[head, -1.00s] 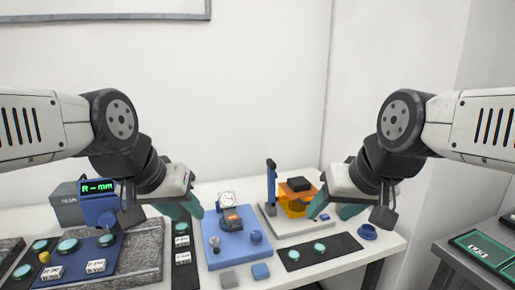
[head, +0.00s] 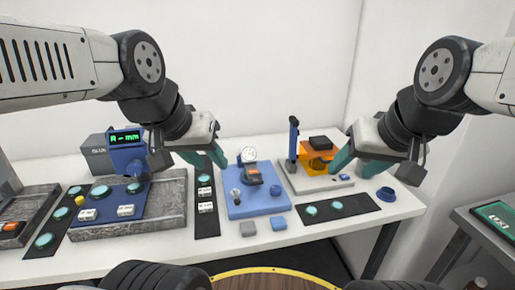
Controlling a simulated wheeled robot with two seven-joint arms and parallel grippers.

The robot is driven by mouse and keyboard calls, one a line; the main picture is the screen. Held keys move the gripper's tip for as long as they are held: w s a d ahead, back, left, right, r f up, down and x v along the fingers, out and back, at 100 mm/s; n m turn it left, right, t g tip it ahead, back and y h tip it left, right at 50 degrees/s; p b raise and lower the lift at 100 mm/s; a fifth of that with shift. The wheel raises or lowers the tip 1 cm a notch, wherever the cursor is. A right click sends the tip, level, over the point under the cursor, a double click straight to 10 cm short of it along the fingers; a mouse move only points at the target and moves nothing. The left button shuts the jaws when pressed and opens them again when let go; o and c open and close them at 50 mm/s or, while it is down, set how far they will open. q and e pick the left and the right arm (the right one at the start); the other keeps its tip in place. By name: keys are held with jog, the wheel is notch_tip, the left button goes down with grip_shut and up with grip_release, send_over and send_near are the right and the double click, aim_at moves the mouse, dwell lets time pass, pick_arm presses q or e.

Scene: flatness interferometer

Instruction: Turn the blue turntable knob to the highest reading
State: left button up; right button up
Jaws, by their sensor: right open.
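A blue base plate (head: 250,210) stands mid-table with a round white dial gauge (head: 248,155) at its back. A small round blue knob (head: 276,190) sits on the plate's right side; it looks like the turntable knob. The dial's reading is too small to make out. My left gripper (head: 222,162), with teal fingers, hangs above and left of the gauge, apart from the plate; its opening is unclear. My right gripper (head: 341,166) is open and empty, near the orange device, right of the plate and apart from the knob.
An orange device (head: 316,162) on a pale base stands right of the plate. A blue readout (head: 126,150) shows "R - mm" at left over a grey stone slab (head: 160,215). Dark mats with teal discs flank the plate.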

pick_arm(q)
jog(key=o, duration=0.3)
jog(key=shift+w, duration=0.1)
jog(key=m+g+y, duration=0.4)
jog(key=m+g, duration=0.3)
jog(key=m, duration=0.2)
send_over(276, 188)
jog(key=s+a, duration=0.2)
jog(key=a, duration=0.1)
notch_tip(276, 188, down, 6)
jog(key=f, duration=0.1)
jog(key=w+d+f+m+g+y, duration=0.1)
jog(key=w+d+f+m+y, duration=0.2)
jog(key=d+f, duration=0.4)
jog(key=shift+h, duration=0.5)
jog(key=x, duration=0.8)
jog(key=shift+w+a, duration=0.3)
jog(key=shift+a, duration=0.15)
